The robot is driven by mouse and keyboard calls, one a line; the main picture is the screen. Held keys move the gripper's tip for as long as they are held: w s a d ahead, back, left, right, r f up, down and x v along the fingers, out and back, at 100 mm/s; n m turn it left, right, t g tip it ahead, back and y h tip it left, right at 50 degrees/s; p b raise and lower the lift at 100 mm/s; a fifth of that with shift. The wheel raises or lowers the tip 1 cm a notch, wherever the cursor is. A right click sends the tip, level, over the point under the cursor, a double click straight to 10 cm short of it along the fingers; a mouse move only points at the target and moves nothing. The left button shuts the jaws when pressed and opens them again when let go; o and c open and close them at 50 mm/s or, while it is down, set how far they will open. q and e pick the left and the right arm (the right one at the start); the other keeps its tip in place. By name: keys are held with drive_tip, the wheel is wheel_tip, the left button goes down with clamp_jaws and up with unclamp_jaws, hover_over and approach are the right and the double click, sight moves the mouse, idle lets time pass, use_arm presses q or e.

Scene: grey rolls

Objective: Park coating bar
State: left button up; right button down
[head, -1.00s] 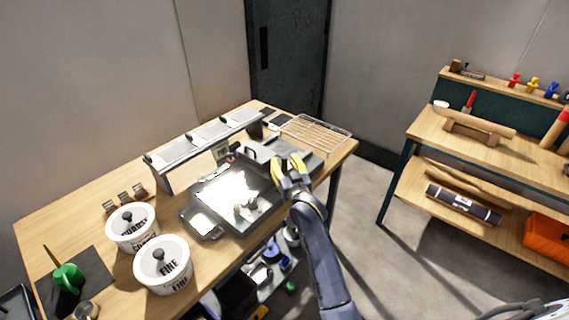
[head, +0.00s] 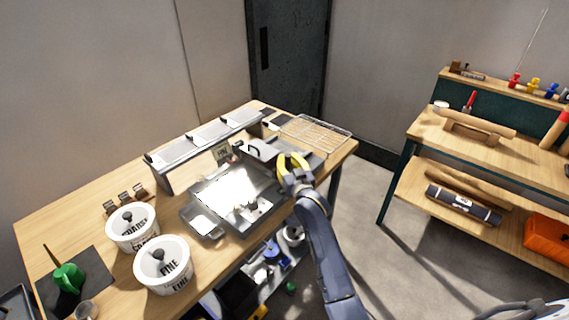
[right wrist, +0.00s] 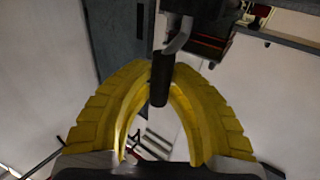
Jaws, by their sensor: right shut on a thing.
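In the right wrist view the fingertips (right wrist: 160,82) are closed around a dark, round bar or handle (right wrist: 159,92). I take it for part of the coating bar; its far end runs up into a dark part at the top of that view. In the head view the gripper hides most of what it holds. The tray lies on the wooden bench, with a bright glossy plate (head: 238,186) in it.
A long rack with grey panels (head: 205,143) stands behind the tray. A wire rack (head: 318,132) lies at the bench's far right corner. Two white tubs, marked FINE (head: 164,276) and another label (head: 133,238), stand front left. A wooden shelf unit (head: 470,150) stands at right.

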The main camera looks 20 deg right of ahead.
drive_tip(key=w+d, duration=0.7)
drive_tip(key=d, duration=0.5)
drive_tip(key=shift+w, duration=0.3)
drive_tip(key=shift+d, duration=0.1)
drive_tip(key=c, duration=1.3)
unclamp_jaws()
drive_tip(key=shift+d, duration=0.1)
drive_tip(key=shift+c, duration=0.2)
drive_tip(key=shift+o, duration=0.2)
drive_tip(key=shift+a, duration=0.2)
drive_tip(key=shift+s, duration=0.1)
drive_tip(key=s, duration=1.2)
